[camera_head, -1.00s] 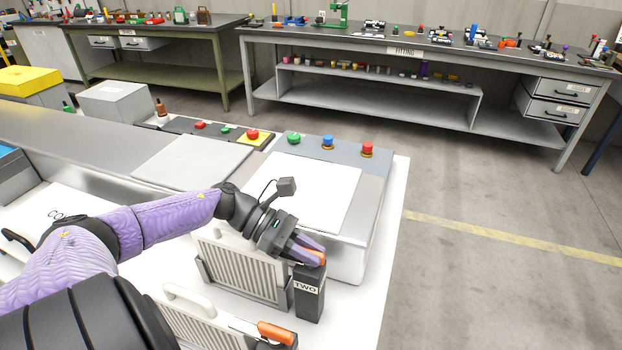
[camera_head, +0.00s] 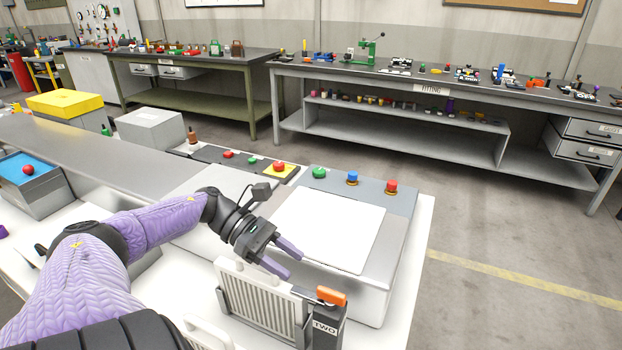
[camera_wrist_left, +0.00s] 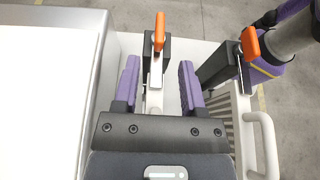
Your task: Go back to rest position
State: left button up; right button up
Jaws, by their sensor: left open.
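My left gripper (camera_head: 283,260) is open and empty above the white work surface, with its purple fingers apart. Just beyond and below it, a black block labelled TWO (camera_head: 325,328) stands at the end of a ribbed grey panel (camera_head: 262,303). An orange-tipped lever (camera_head: 331,296) lies on top of the block. In the left wrist view my left gripper (camera_wrist_left: 160,88) points at the same orange lever (camera_wrist_left: 160,32), which shows ahead between the fingers, not gripped. A second orange lever (camera_wrist_left: 250,44) is at the right there. My right gripper is not visible.
A grey console with a white plate (camera_head: 325,232) and green, blue and red buttons (camera_head: 352,178) stands beyond the gripper. A white looped handle (camera_wrist_left: 265,140) sits near the second lever. The floor at the right is clear.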

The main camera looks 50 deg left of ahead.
pick_arm(q)
jog(key=shift+s+a+r, duration=0.1)
jog(key=shift+a, duration=0.15)
jog(key=shift+r, duration=0.1)
